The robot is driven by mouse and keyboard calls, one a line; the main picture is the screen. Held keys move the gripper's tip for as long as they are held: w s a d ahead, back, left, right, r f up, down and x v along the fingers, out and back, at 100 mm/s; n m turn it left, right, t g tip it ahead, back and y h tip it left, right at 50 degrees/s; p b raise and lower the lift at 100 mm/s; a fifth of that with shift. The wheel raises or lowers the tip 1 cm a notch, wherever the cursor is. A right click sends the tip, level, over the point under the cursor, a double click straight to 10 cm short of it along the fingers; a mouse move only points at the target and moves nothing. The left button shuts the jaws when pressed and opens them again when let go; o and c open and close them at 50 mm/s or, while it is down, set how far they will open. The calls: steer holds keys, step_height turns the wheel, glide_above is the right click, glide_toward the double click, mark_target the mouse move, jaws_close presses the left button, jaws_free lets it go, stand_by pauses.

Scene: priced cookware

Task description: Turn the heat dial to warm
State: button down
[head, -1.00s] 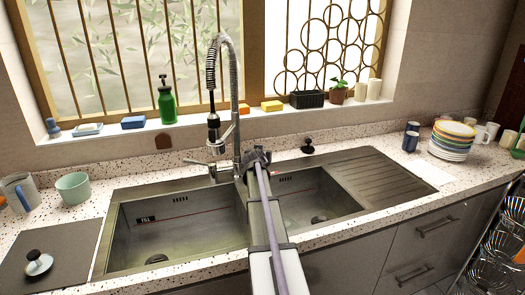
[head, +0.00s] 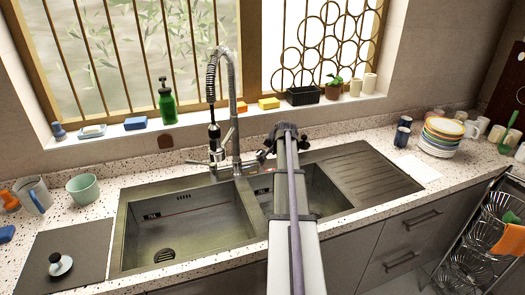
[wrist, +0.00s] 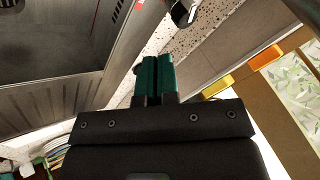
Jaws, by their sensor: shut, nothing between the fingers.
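No dial with heat markings can be made out. A small black knob (head: 303,143) stands on the counter behind the right basin, just right of my arm's far end in the head view. The tap (head: 232,110) with its levers stands left of my arm. In the wrist view my gripper (wrist: 155,72) has its two green fingers together with nothing between them, above the sink and counter edge. In the head view my own arm largely hides the gripper. A dark, shiny part (wrist: 184,12) shows at the wrist view's top; I cannot tell what it is.
The double sink (head: 185,230) lies below my arm. A green soap bottle (head: 167,104) and sponges (head: 135,123) line the sill. Stacked plates (head: 440,138) and mugs stand at right. A dark board (head: 85,250) with a knobbed lid (head: 60,264) lies at left.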

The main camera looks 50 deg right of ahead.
mark_target(260, 155)
steer(key=w+d+f+b, duration=0.2)
steer(key=w+f+b, duration=0.6)
steer(key=w, duration=0.1)
steer(key=shift+d, duration=0.15)
steer(key=shift+d, duration=0.1)
